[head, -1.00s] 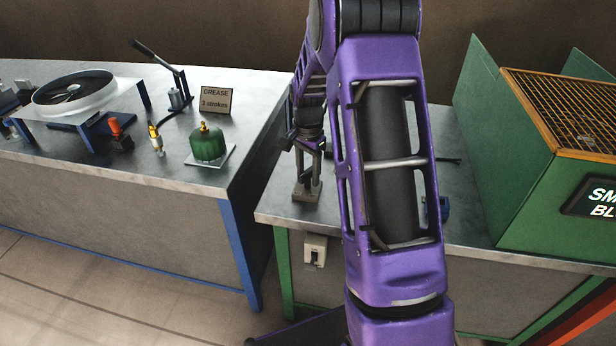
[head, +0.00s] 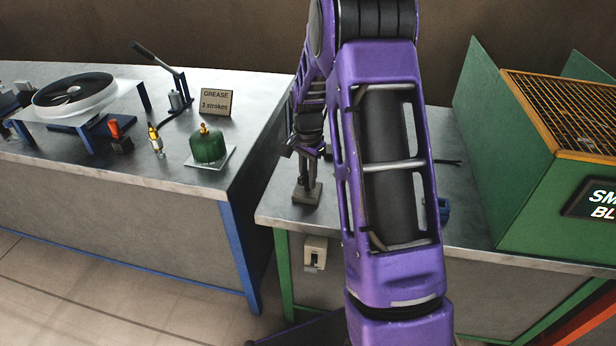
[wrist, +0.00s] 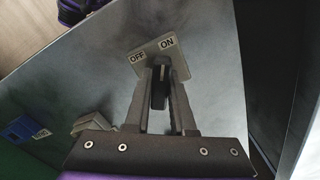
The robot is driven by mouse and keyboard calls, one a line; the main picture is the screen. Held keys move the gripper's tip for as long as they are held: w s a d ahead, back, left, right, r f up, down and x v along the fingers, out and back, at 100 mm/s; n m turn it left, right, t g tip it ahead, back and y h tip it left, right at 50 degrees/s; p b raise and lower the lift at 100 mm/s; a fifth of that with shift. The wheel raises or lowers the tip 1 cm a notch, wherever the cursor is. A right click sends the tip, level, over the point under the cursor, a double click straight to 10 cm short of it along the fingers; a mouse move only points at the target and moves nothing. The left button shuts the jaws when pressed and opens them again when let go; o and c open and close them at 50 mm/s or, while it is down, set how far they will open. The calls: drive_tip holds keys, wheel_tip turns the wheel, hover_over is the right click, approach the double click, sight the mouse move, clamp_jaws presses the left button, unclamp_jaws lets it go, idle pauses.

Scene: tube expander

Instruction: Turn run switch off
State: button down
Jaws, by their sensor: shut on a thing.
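The run switch is a grey plate (wrist: 178,63) marked OFF on the left and ON on the right in the wrist view. Its black lever (wrist: 159,90) stands between my two fingers. My gripper (wrist: 160,98) is shut on the lever, with a finger on each side. I cannot tell clearly which label the lever leans toward. In the head view, my gripper (head: 305,168) points down over the switch's grey base (head: 307,194) near the left end of the green-legged bench; my arm hides much of that bench.
A beige box (head: 315,253) is fixed to the bench front below the switch. A green machine with an orange grate (head: 570,105) stands at the right. The left table holds a green canister (head: 208,146), a GREASE sign (head: 215,102) and a lever pump (head: 176,92).

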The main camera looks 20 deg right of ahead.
sight(307, 173)
drive_tip(key=shift+n, duration=0.3)
drive_tip(key=n+p, duration=0.1)
drive_tip(key=n, duration=0.4)
drive_tip(key=shift+n, duration=0.3)
drive_tip(key=n+p, duration=0.1)
drive_tip(key=n, duration=0.4)
drive_tip(key=shift+n, duration=0.3)
drive_tip(key=c, duration=0.8)
unclamp_jaws()
drive_tip(key=shift+a, duration=0.1)
drive_tip(key=shift+o, duration=0.2)
drive_tip(key=shift+r, duration=0.1)
wheel_tip(307, 173, up, 17)
drive_tip(key=p, duration=0.2)
drive_tip(key=shift+r, duration=0.15)
